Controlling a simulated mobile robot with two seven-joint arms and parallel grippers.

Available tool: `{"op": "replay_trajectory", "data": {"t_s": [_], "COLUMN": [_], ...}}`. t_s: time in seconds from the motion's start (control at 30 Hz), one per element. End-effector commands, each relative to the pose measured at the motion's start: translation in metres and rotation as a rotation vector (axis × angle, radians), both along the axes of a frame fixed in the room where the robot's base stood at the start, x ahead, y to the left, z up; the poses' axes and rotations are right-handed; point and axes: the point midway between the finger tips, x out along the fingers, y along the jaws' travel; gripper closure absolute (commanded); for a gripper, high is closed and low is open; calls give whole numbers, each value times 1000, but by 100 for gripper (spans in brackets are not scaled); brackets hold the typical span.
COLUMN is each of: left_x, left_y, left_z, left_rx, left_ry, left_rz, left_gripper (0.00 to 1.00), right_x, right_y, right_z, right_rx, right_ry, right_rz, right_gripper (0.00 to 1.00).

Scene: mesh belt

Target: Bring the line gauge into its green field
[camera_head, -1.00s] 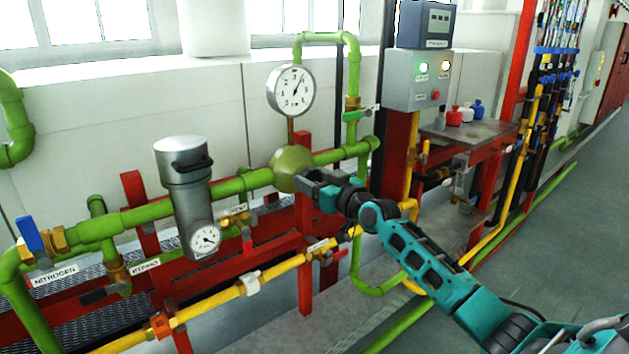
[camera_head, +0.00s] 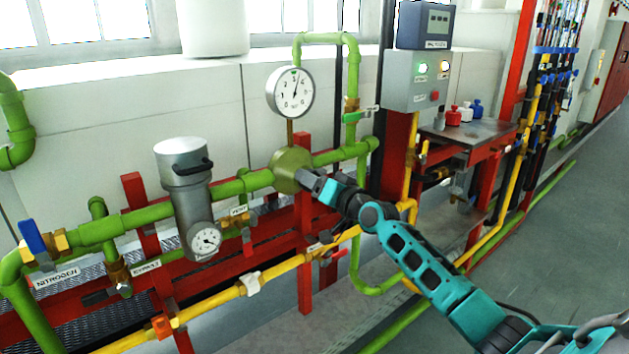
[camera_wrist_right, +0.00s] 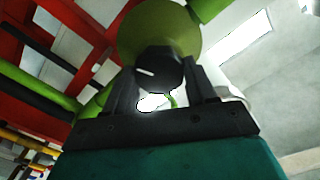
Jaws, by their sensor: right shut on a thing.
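The line gauge (camera_head: 290,93) is a round white dial on a brass stem above the pipe. A small green field (camera_head: 294,71) shows at the top of its dial. Its thin dark needle points up and slightly right, close to the green field; I cannot tell if it is inside. Below is a round olive-green regulator (camera_head: 290,168) on the green pipe. My right gripper (camera_head: 316,184) is shut on the regulator's black knob, which shows with a white mark in the right wrist view (camera_wrist_right: 158,70) between the fingers. My left gripper is not in view.
A grey filter cylinder (camera_head: 183,165) with a smaller gauge (camera_head: 205,240) stands left of the regulator. A blue-handled nitrogen valve (camera_head: 32,238) is at far left. A yellow pipe (camera_head: 215,292) runs below. A grey control box (camera_head: 418,80) stands right. Floor at right is clear.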

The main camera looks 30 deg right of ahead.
Motion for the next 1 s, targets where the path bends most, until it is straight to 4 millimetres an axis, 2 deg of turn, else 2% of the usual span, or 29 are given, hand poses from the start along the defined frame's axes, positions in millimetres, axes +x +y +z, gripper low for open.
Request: {"op": "replay_trajectory", "data": {"t_s": [0.33, 0.83, 0.87, 1.0], "left_x": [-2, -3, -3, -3], "left_y": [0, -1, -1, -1], "left_z": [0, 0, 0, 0], "left_rx": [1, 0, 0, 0], "left_ry": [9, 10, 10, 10], "left_rz": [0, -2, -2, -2], "left_gripper": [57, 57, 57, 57], "right_x": [0, 0, 0, 0], "right_y": [0, 0, 0, 0], "right_z": [0, 0, 0, 0], "right_rx": [131, 149, 148, 148], "right_ry": [10, 12, 12, 12], "right_rz": [0, 0, 0, 0], "right_gripper": [75, 75, 42, 29]}}
